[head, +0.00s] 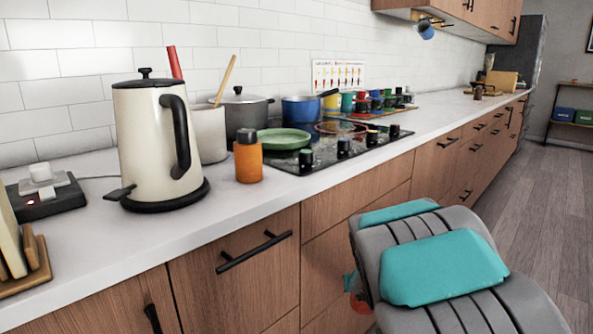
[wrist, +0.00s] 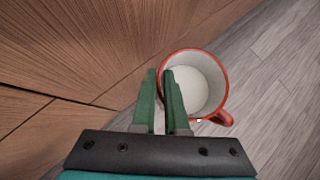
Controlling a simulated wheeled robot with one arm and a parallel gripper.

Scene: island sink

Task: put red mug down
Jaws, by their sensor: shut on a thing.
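The red mug (wrist: 222,72) shows in the wrist view, seen from above, with a red rim, a pale inside and its handle at the lower right. My gripper (wrist: 162,72) has its two green fingers close together at the mug's left wall, shut on that wall. The mug is held in the air beside the wooden cabinet fronts, above the floor. In the head view my arm covers most of this area. A small red bit (head: 360,303) shows low behind my arm, probably part of the mug.
The white counter (head: 240,205) carries a cream kettle (head: 155,140), an orange jar (head: 248,160), a hob with a green plate (head: 284,139), pots and several coloured mugs (head: 375,100). Bare counter lies along the front edge and beyond the hob. Grey wooden floor (head: 545,200) is open at right.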

